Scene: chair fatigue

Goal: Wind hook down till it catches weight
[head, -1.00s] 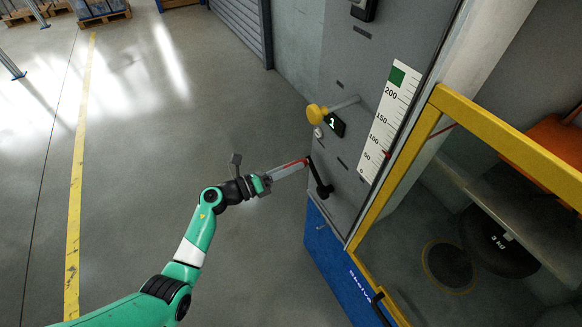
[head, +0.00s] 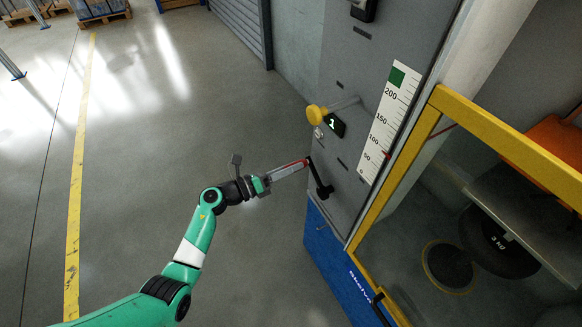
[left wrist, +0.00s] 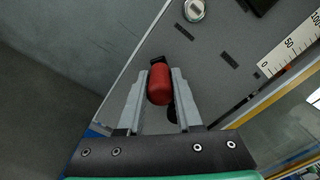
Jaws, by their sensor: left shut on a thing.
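My left gripper (head: 296,168) is shut on the red handle of the crank. The red grip (left wrist: 159,84) sits between both fingers in the left wrist view. The black crank arm (head: 319,178) runs from the grip down to its hub on the grey panel. The black round weight (head: 484,236), marked 3 kg, is inside the yellow-framed guard at the right. I cannot make out a hook. The white scale (head: 384,127) has a red pointer (head: 387,155) between 50 and 100. My right gripper is not in view.
The yellow guard frame (head: 421,124) and a blue base (head: 327,262) stand to the right.

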